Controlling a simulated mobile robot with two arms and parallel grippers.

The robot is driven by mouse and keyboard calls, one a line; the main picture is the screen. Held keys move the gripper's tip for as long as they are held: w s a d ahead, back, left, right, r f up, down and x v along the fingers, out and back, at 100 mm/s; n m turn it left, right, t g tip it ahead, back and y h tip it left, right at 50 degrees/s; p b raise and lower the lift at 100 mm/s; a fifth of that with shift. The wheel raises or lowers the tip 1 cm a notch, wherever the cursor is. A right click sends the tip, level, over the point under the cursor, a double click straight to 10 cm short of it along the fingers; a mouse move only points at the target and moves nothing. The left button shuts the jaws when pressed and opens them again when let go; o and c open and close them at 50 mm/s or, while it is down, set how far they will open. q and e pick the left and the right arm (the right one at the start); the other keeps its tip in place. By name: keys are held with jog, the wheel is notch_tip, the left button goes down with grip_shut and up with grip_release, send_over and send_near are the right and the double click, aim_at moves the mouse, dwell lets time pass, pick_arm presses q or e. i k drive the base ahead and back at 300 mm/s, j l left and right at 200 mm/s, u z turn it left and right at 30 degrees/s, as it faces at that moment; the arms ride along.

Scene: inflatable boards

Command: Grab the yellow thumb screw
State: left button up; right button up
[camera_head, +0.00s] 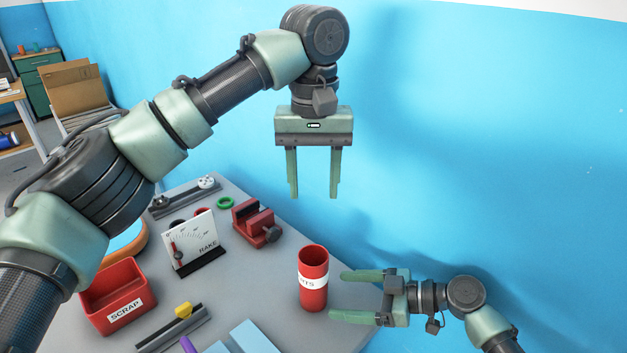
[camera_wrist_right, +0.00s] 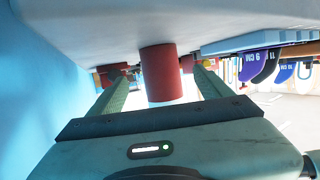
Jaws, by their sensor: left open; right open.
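A small yellow thumb screw (camera_head: 184,310) sits on a dark grey rail (camera_head: 172,330) near the front of the grey table, right of the red SCRAP bin. I cannot make it out in the right wrist view. My left gripper (camera_head: 314,197) is open and empty, pointing down, high above the table's back right part and far from the screw. My right gripper (camera_head: 337,296) is open and empty, pointing left, just right of a red cup (camera_head: 313,270). In the right wrist view the red cup (camera_wrist_right: 160,70) shows between the open fingers, ahead of them.
The SCRAP bin (camera_head: 122,300) stands at left, a gauge card (camera_head: 192,240) behind it. A red vise (camera_head: 256,222), a green ring (camera_head: 225,202) and another rail (camera_head: 183,197) lie further back. A light blue block (camera_head: 252,338) and a purple piece (camera_head: 188,345) are at front. A blue wall borders the table.

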aim_at(184, 311)
jog(key=k, duration=1.5)
